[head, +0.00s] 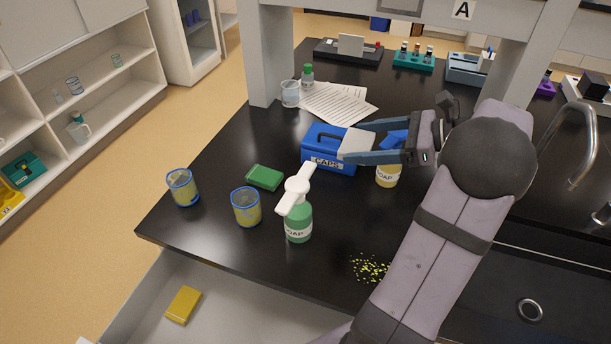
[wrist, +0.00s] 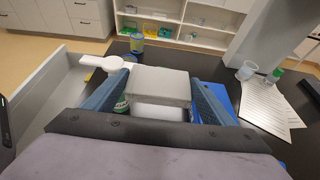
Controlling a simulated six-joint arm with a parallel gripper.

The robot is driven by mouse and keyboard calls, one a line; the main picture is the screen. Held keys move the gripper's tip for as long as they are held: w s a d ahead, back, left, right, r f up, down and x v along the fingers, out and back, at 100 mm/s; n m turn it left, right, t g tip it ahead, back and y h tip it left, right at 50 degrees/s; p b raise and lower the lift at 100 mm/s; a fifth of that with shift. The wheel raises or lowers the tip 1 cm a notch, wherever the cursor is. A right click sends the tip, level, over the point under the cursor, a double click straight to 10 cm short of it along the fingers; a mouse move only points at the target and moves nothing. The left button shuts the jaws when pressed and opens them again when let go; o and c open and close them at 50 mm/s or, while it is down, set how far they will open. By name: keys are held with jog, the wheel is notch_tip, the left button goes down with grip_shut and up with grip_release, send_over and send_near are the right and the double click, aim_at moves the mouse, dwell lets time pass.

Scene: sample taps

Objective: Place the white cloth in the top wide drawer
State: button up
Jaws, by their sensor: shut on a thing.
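The white cloth (head: 355,143), a folded pale block, is between the two blue fingers of my gripper (head: 351,142). My gripper is shut on it. In the wrist view the cloth (wrist: 160,85) fills the space between the fingers. In the head view the cloth overlaps the blue CAPS box (head: 318,139); it appears held above the counter, but its exact height is unclear. An open wide drawer (head: 225,306) extends from under the counter's front left edge, with a yellow sponge (head: 183,305) inside. The drawer also shows at the left of the wrist view (wrist: 40,92).
A green soap pump bottle (head: 298,221), two blue-rimmed yellow cups (head: 246,207) (head: 183,187) and a green sponge (head: 264,177) stand between the cloth and the drawer. A yellow soap bottle (head: 388,177) is under my gripper. Yellow crumbs (head: 370,268) lie near the sink.

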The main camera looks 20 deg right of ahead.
jog(key=s+d+f+p, duration=0.15)
jog(key=s+f, duration=0.25)
jog(key=f, duration=0.5)
jog(key=b, duration=0.3)
send_near(345, 204)
jog(key=w+a, duration=0.1)
jog(key=a, duration=0.1)
jog(key=w+a+r, duration=0.1)
jog(key=w, duration=0.1)
jog(key=w+a+r, duration=0.1)
jog(key=w+a, duration=0.1)
jog(key=shift+w+a+r+b, duration=0.2)
jog(key=shift+a+b, duration=0.1)
jog(key=shift+b, duration=0.05)
jog(key=shift+w+a, duration=0.2)
jog(key=f+b, duration=0.3)
jog(key=shift+w+a+f+b, duration=0.25)
jog(key=shift+w+a+b, duration=0.05)
jog(key=shift+f, duration=0.1)
